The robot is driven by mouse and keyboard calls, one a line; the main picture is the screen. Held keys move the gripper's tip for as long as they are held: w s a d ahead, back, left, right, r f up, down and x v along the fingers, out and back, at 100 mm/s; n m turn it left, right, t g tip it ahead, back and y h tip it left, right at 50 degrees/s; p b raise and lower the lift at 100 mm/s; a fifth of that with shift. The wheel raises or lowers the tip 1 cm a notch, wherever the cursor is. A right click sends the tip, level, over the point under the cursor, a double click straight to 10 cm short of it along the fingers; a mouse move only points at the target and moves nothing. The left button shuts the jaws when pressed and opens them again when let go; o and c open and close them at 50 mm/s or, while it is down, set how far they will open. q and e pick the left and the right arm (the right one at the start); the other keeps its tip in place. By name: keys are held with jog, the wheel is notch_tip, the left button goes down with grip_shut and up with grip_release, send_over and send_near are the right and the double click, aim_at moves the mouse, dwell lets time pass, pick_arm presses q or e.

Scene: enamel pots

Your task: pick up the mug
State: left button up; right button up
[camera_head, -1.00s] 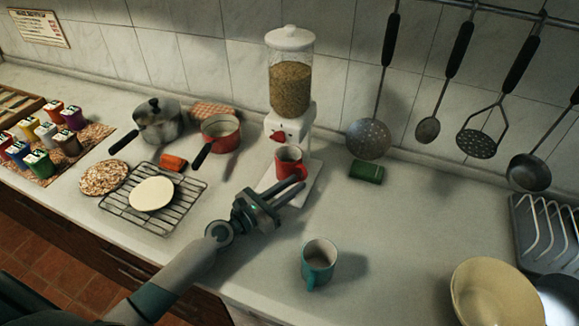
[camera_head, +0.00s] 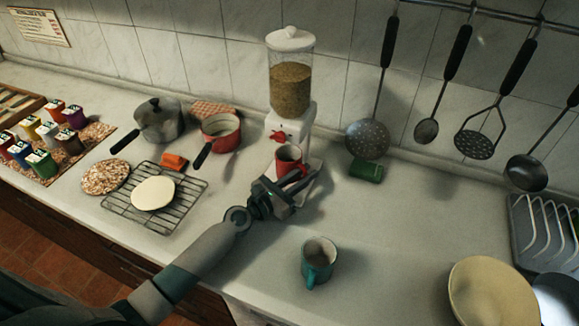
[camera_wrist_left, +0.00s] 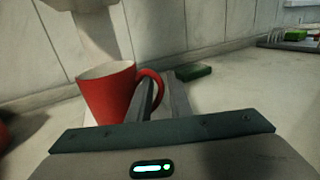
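A red mug (camera_head: 287,157) stands upright on the white base of the dispenser, under its spout. It shows in the left wrist view (camera_wrist_left: 106,98) with its handle on the right. My left gripper (camera_head: 304,184) is at the handle side of the mug. Its fingers appear slightly apart, close to the handle, and I see no clear grip on it. The fingertips are partly hidden by the handle. A teal mug (camera_head: 318,262) stands upright on the counter to the right of my left arm. My right gripper is not in view.
The dispenser (camera_head: 291,88) rises behind the red mug. A green box (camera_head: 366,171) lies to its right. A red saucepan (camera_head: 222,132), wire rack (camera_head: 192,201) and grey pot (camera_head: 159,124) are to the left. A cream bowl (camera_head: 490,292) stands front right. The counter's middle right is clear.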

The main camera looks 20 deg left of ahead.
pick_arm(q)
grip_shut()
dwell(0.3)
jog(key=shift+s, duration=0.1)
jog(key=shift+s+r+p, duration=0.15)
jog(key=shift+r+p, duration=0.55)
notch_tip(320, 180, up, 6)
jog(key=p, duration=0.5)
jog(key=shift+r, duration=0.1)
jog(key=s+b, duration=0.3)
jog(key=s, duration=1.6)
jog(key=shift+s+a+f, duration=0.25)
jog(key=shift+a, duration=0.1)
